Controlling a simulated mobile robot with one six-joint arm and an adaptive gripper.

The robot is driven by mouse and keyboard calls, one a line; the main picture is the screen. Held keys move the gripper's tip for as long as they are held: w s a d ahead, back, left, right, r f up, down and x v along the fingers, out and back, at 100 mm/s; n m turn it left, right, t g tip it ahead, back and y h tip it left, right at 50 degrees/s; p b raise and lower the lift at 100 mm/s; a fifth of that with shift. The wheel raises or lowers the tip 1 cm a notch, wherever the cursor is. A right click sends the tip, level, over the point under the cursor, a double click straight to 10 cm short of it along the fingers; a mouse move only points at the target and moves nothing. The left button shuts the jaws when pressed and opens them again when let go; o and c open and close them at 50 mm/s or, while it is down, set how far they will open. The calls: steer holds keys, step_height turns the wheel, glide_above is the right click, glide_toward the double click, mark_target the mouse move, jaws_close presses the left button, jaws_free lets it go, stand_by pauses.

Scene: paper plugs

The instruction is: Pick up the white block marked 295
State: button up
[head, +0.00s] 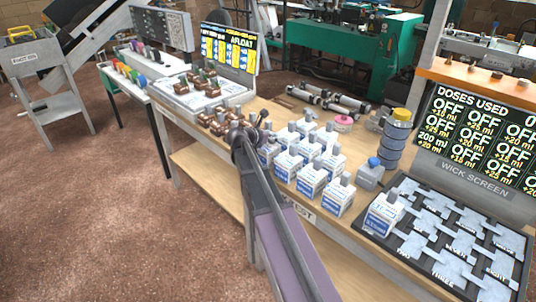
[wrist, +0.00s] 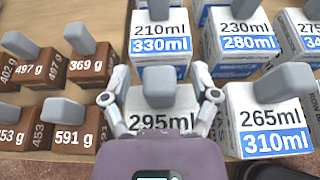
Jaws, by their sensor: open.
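In the wrist view, the white block marked 295ml (wrist: 160,121) stands upright directly ahead, with a grey knob (wrist: 160,87) on top. My gripper (wrist: 160,97) is open, with one finger at each side of this block. The fingers appear close to its sides; I cannot tell whether they touch. My purple gripper body covers the lower part of its label. In the head view, my gripper (head: 246,138) is at the near edge of the wooden table, at the left end of the white blocks. No 295 mark is readable there.
A white block marked 265ml and 310ml (wrist: 268,125) stands close on the right. A block marked 210ml and 330ml (wrist: 160,38) is behind. Brown blocks with grey knobs (wrist: 90,66) stand on the left. In the head view, a dark puzzle-like tray (head: 398,263) lies at the right.

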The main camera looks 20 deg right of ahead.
jaws_close()
steer(key=shift+r, duration=0.1)
stand_by(0.3)
step_height(320, 180, up, 10)
steer(key=p, duration=1)
stand_by(0.6)
